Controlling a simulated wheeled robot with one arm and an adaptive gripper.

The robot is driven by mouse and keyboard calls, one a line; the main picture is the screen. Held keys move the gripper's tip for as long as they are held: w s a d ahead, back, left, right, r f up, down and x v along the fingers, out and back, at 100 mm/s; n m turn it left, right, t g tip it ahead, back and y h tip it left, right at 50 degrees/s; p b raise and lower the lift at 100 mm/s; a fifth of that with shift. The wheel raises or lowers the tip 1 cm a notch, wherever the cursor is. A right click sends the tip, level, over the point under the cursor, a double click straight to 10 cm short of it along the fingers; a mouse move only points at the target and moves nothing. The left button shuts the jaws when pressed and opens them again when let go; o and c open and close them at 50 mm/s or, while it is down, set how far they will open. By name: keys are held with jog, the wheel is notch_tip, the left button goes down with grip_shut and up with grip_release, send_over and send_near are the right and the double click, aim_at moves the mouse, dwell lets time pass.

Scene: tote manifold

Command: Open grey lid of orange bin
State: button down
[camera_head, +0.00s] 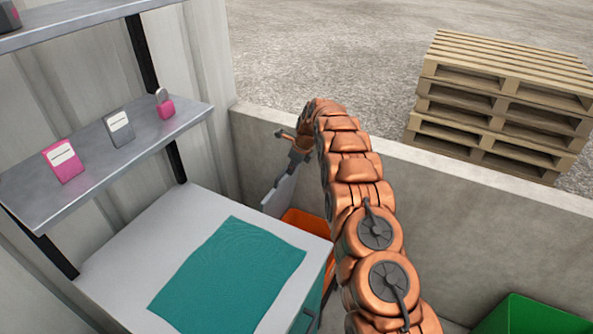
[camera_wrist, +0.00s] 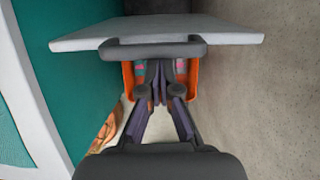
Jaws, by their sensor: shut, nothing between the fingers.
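The orange bin (camera_head: 308,222) stands beyond the counter's far right corner, partly hidden by the counter and my arm. Its orange sides also show in the wrist view (camera_wrist: 128,78), with pink items between them. The light grey lid (camera_head: 284,192) stands raised and steeply tilted over the bin. In the wrist view the lid (camera_wrist: 85,38) is seen nearly edge-on, with a dark grey handle (camera_wrist: 152,48) along its near edge. My gripper (camera_wrist: 160,66) is shut and empty, its fingertips just below the handle in that view. I cannot tell whether they touch the lid.
A white-topped counter (camera_head: 200,205) with a teal mat (camera_head: 230,275) is at the left. Above it, a metal shelf (camera_head: 90,155) holds small pink and grey items. A low concrete wall (camera_head: 480,200) runs behind. A green bin (camera_head: 535,318) is at lower right; pallets (camera_head: 500,95) are outside.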

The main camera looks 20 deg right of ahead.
jog(key=shift+w+a+r+p, duration=0.2)
jog(key=shift+w+a+p, duration=0.05)
jog(key=shift+w+a, duration=0.25)
jog(key=shift+w+a+r+p, duration=0.15)
jog(key=shift+w+a+p, duration=0.1)
jog(key=shift+w+a, duration=0.25)
jog(key=shift+w+a+p, duration=0.6)
jog(key=shift+w+a, duration=0.55)
jog(key=shift+a, duration=0.05)
jog(key=shift+a+r, duration=0.1)
jog(key=shift+r, duration=0.05)
jog(key=shift+r, duration=0.1)
